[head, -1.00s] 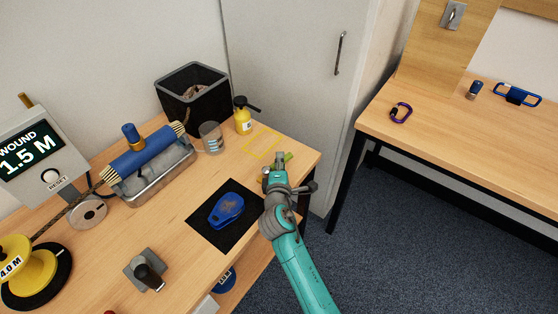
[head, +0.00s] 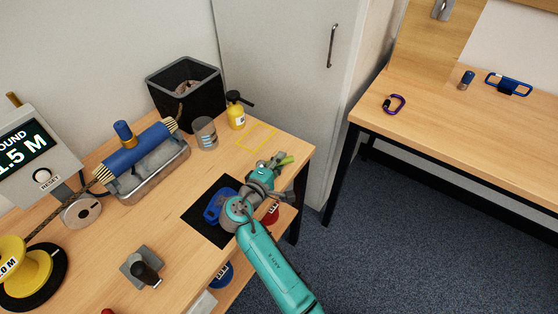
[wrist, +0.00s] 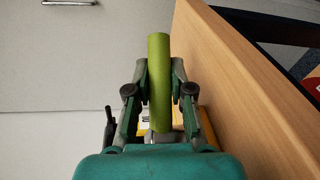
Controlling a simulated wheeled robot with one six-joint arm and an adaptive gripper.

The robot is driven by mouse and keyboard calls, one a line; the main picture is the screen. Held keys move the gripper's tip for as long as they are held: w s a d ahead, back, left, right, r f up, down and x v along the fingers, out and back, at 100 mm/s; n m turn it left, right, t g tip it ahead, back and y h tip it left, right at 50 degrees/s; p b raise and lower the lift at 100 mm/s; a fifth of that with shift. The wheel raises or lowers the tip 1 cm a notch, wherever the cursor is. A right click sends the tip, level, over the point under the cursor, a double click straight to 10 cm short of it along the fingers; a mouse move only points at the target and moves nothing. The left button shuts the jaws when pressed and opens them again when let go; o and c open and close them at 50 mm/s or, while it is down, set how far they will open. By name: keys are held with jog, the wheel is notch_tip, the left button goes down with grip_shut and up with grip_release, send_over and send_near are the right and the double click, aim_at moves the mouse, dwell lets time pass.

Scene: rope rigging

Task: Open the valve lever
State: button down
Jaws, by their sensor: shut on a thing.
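A grey square plate (head: 139,266) with a dark-tipped lever (head: 147,273) sits at the table's front; it looks like the valve lever, though I cannot tell its setting. My gripper (head: 274,165) is well to its right and farther back, near the table's right edge, not touching it. In the wrist view my gripper (wrist: 159,95) is shut on a lime-green cylinder (wrist: 158,70), which stands out beyond the fingertips. The green cylinder also shows in the head view (head: 286,160).
A black mat (head: 203,223) with a blue device (head: 214,207) lies partly behind my arm. A yellow pump bottle (head: 236,117), clear cup (head: 206,133), black bin (head: 188,100), brush roller (head: 138,150) and yellow spool (head: 32,268) share the table. A second table stands right.

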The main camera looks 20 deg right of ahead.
dwell(0.3)
jog(key=c, duration=1.3)
grip_release()
jog(key=shift+a, duration=0.1)
jog(key=v, duration=1.2)
